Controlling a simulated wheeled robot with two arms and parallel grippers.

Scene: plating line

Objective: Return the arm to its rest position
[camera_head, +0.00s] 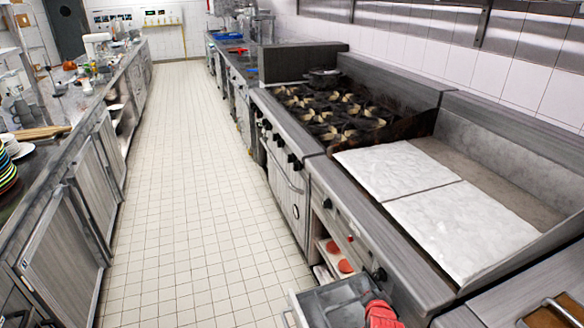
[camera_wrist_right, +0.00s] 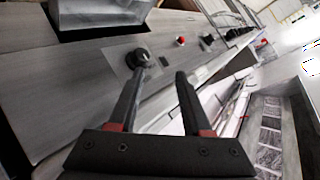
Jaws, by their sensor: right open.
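My right gripper (camera_wrist_right: 161,76) shows in the right wrist view, with two dark fingers and red patches near their bases. The fingers are apart and nothing is between them. They are in front of a grey metal appliance front with a dark knob (camera_wrist_right: 139,58) just beyond the left fingertip. I cannot clearly make out the right gripper in the head view. My left gripper cannot be made out in either view.
The cooking range (camera_head: 325,108) and white-topped griddle (camera_head: 460,222) line the right. An open drawer (camera_head: 312,297) juts out at the bottom, near a red object (camera_head: 380,314). A long counter (camera_head: 50,188) with dishes runs along the left. The tiled aisle (camera_head: 190,190) is clear.

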